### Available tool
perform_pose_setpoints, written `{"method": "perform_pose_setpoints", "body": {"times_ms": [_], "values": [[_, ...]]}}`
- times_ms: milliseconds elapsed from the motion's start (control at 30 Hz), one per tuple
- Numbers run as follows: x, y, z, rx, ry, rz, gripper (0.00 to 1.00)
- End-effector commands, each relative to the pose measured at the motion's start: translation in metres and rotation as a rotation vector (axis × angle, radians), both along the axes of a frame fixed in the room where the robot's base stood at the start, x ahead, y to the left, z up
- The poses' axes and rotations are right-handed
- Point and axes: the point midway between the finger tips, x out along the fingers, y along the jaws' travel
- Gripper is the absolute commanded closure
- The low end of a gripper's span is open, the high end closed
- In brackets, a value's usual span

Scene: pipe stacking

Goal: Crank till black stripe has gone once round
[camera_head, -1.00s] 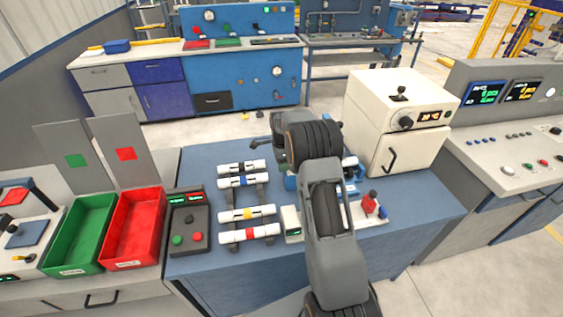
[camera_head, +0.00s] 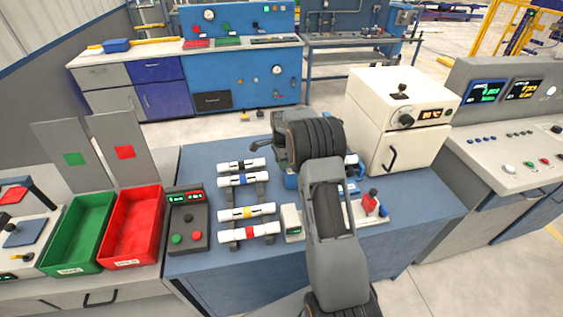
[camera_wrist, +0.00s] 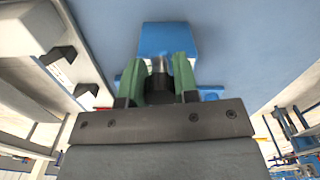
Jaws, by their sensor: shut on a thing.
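In the wrist view, the green fingers of my gripper (camera_wrist: 158,78) are shut on a grey metal pin with a dark base, taken as the crank handle (camera_wrist: 157,64). A blue block (camera_wrist: 168,37) lies just beyond the fingertips. In the head view, my arm covers the gripper and most of the crank; blue parts (camera_head: 291,181) show beside the arm. A white pipe with a black stripe (camera_head: 232,168) lies at the back of a rack, apart from my gripper. Whether the crank carries a black stripe is hidden.
Pipes with blue (camera_head: 229,182), yellow (camera_head: 232,215) and red (camera_head: 235,235) stripes lie in the rack. A control box (camera_head: 187,222), red bin (camera_head: 131,240) and green bin (camera_head: 76,235) stand left. A white cabinet (camera_head: 385,120) and red-topped fixture (camera_head: 371,205) stand right of my arm.

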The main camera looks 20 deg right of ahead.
Motion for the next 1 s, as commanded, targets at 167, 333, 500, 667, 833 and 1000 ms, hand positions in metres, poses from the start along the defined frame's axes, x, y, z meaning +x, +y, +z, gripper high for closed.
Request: {"method": "perform_pose_setpoints", "body": {"times_ms": [167,333,500,667,833,1000], "values": [[-0.008,-0.001,-0.001,-0.001,-0.003,0.158,0.95],[-0.016,-0.002,-0.001,-0.001,-0.003,0.32,0.95],[-0.024,-0.005,-0.001,-0.001,-0.003,0.482,0.95],[-0.03,-0.009,0.0,-0.001,-0.003,0.634,0.95],[-0.037,-0.015,0.0,-0.001,-0.003,0.794,0.95],[-0.042,-0.021,0.0,-0.001,-0.003,0.956,0.95]]}}
